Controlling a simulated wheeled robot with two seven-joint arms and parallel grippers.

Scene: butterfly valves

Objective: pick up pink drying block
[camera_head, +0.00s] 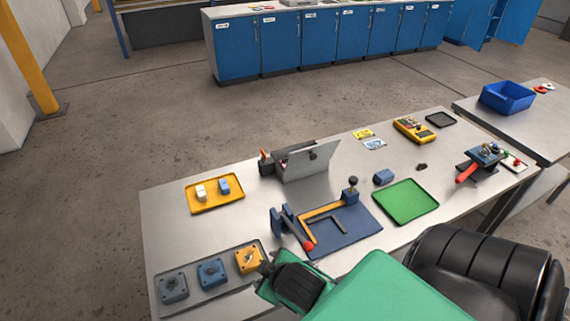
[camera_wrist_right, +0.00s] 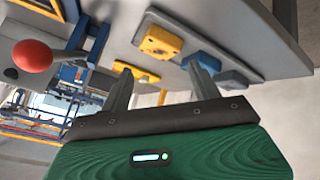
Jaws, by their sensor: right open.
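No clearly pink block shows. A pale, whitish block (camera_head: 201,192) stands on the yellow tray (camera_head: 215,206) at the left of the table, beside a blue block (camera_head: 224,187); I cannot tell whether the pale one has a pink tint. My right gripper (camera_head: 263,268) is over the table's front edge, near the yellow valve piece (camera_head: 248,260), apart from the yellow tray. In the right wrist view its two fingers (camera_wrist_right: 160,82) are spread, with nothing held between them. My left gripper is not in view.
A grey tray (camera_head: 208,293) holds the yellow, blue and grey valve pieces. A blue fixture plate (camera_head: 350,238) with a red-knobbed lever (camera_head: 308,246) stands right of my gripper. A grey upright panel (camera_head: 310,162) is behind it.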

